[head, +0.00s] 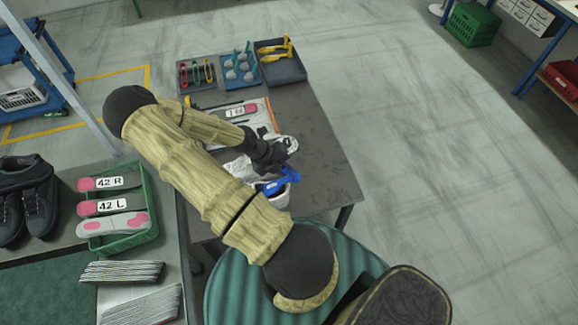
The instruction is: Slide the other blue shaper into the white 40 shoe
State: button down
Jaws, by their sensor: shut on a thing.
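My gripper (278,166) is over the near part of the grey table, shut on a blue shaper (280,184). The shaper lies slanted just below the fingers, above a white cup-like container (277,199); I cannot tell whether they touch. A white shoe (238,166) lies left of the gripper, partly hidden by my arm. Another white shoe-like shape (288,144) shows just beyond the gripper, partly covered by it. The size marks on the shoes cannot be read here.
At the table's (325,165) far end stand a tray of coloured tools (197,72), a blue tray with several grey-and-teal pieces (239,78) and a tray with yellow shapers (281,62). A green crate (130,238) holds insoles marked 42. The table's right side is clear.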

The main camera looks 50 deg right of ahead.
jog(key=shift+y, duration=0.3)
jog(key=shift+w+a+f+b, duration=0.7)
jog(key=shift+a+b, duration=0.1)
jog(key=shift+a, duration=0.05)
jog(key=shift+w+a+f+b, duration=0.7)
jog(key=shift+a+b, duration=0.05)
jog(key=shift+a, duration=0.1)
jog(key=shift+w+a+f+t, duration=0.1)
jog(key=shift+a+f+t, duration=0.1)
jog(key=shift+f+t, duration=0.15)
jog(key=shift+f+y+b, duration=0.3)
jog(key=shift+f+b, duration=0.15)
jog(key=shift+b, duration=0.15)
jog(key=shift+s+d+f+t+y+b, duration=0.2)
jog(key=shift+f+t+y+b, duration=0.3)
jog(key=shift+b, duration=0.65)
jog(key=shift+s+d+f+t+y+b, duration=0.1)
jog(key=shift+d+f+t+y+b, duration=0.1)
jog(key=shift+f+b, duration=0.85)
jog(key=shift+b, duration=1.05)
jog(key=shift+f+t+y, duration=0.1)
jog(key=shift+t+y, duration=0.15)
jog(key=shift+y, duration=0.05)
jog(key=shift+d+f+b, duration=0.1)
jog(key=shift+f+b, duration=0.2)
jog(key=shift+b, duration=0.65)
jog(key=shift+s+f+y+b, duration=0.1)
jog(key=shift+f+y+b, duration=0.15)
jog(key=shift+b, duration=0.3)
jog(key=shift+r, duration=0.1)
